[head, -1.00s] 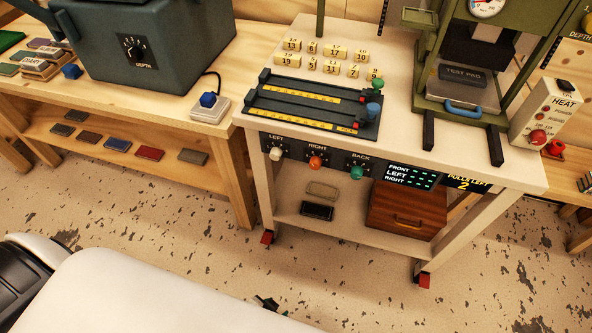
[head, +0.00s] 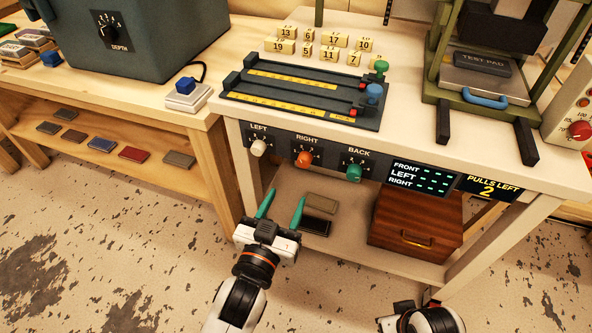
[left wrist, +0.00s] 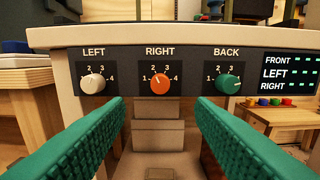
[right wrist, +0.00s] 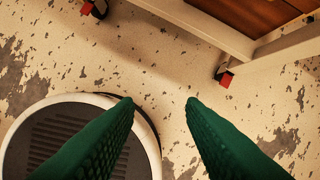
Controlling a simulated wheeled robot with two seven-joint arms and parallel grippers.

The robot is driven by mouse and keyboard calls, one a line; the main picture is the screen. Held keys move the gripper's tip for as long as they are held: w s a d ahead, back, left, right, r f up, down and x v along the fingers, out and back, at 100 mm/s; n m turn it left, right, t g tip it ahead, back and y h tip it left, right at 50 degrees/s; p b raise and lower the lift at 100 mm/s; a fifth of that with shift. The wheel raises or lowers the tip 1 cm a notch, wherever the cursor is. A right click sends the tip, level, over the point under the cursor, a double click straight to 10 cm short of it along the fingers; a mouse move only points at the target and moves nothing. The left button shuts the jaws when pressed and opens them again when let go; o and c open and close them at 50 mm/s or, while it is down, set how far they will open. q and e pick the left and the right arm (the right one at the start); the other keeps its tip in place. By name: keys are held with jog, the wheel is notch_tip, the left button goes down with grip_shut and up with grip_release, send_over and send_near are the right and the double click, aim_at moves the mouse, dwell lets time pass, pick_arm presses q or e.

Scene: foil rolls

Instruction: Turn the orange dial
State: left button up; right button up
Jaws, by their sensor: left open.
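The orange dial (head: 303,159) sits under the label RIGHT on the dark panel at the bench's front edge, between the white LEFT dial (head: 258,148) and the green BACK dial (head: 353,172). My left gripper (head: 284,202) is open and empty, below and in front of the panel, apart from the dial. In the left wrist view the orange dial (left wrist: 160,83) shows ahead between the open green fingers, with marks 1 to 4 around it. Its exact setting is hard to read. My right gripper (right wrist: 163,103) is open and empty above the floor.
The display (head: 418,178) and a PULLS LEFT 2 sign (head: 491,188) lie right of the dials. Below are a lower shelf with dark blocks and a wooden drawer box (head: 415,225). A slotted fixture (head: 300,98) stands on the bench. Space before the panel is clear.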

aim_at(302, 164)
pick_arm(q)
jog(key=b+x, duration=0.1)
jog(key=x, duration=0.9)
jog(key=shift+f, duration=0.1)
pick_arm(e)
jog(key=v, duration=0.4)
jog(key=shift+r, duration=0.2)
pick_arm(q)
jog(key=c, duration=1)
jog(key=shift+o, duration=0.2)
jog(key=m+p, duration=0.5)
jog(key=m, duration=0.3)
jog(key=shift+p, duration=0.35)
jog(key=shift+m, duration=1)
pick_arm(e)
notch_tip(302, 164, down, 21)
jog(key=s+g, duration=0.1)
jog(key=s, duration=0.1)
